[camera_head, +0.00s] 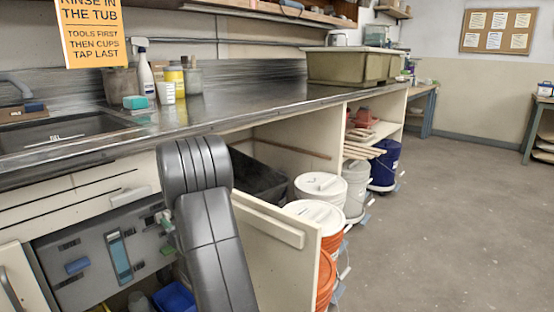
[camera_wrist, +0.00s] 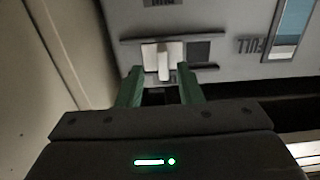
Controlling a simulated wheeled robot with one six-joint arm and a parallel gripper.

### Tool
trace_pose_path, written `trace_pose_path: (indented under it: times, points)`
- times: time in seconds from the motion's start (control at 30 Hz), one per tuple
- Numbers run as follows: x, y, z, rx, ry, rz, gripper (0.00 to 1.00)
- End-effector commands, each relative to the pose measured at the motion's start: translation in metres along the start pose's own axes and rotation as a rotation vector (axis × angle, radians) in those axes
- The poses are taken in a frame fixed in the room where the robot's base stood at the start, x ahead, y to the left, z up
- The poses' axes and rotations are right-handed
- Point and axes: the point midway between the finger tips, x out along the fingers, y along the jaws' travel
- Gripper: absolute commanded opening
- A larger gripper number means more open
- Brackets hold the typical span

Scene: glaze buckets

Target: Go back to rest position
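My gripper (camera_wrist: 160,84) shows in the wrist view with its two green fingers apart. A pale lever or switch (camera_wrist: 163,60) on a grey panel (camera_wrist: 222,20) stands just beyond and between the fingertips. I cannot tell whether the fingers touch it, and nothing appears clamped between them. In the head view my dark arm reaches down in front of the counter, and its end is mostly hidden behind its own links, close to the grey panel (camera_head: 70,262). The panel has a blue level window (camera_head: 120,257), marked FULL in the wrist view.
An open cabinet door (camera_head: 275,250) stands close to the right of my arm. White-lidded buckets (camera_head: 321,186) and a blue bucket (camera_head: 385,163) stand under the counter (camera_head: 250,107). A sink (camera_head: 60,132) is at left. The floor (camera_head: 450,220) at right is clear.

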Motion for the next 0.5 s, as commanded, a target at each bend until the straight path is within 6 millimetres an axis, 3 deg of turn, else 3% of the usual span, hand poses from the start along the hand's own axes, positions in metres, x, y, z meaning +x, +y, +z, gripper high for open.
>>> trace_pose_path:
  times: [0.17,0.5]
  points:
    - [0.019,0.000,0.002,0.000,-0.001,0.000,0.33]
    - [0.019,-0.006,0.000,0.001,-0.001,0.001,0.33]
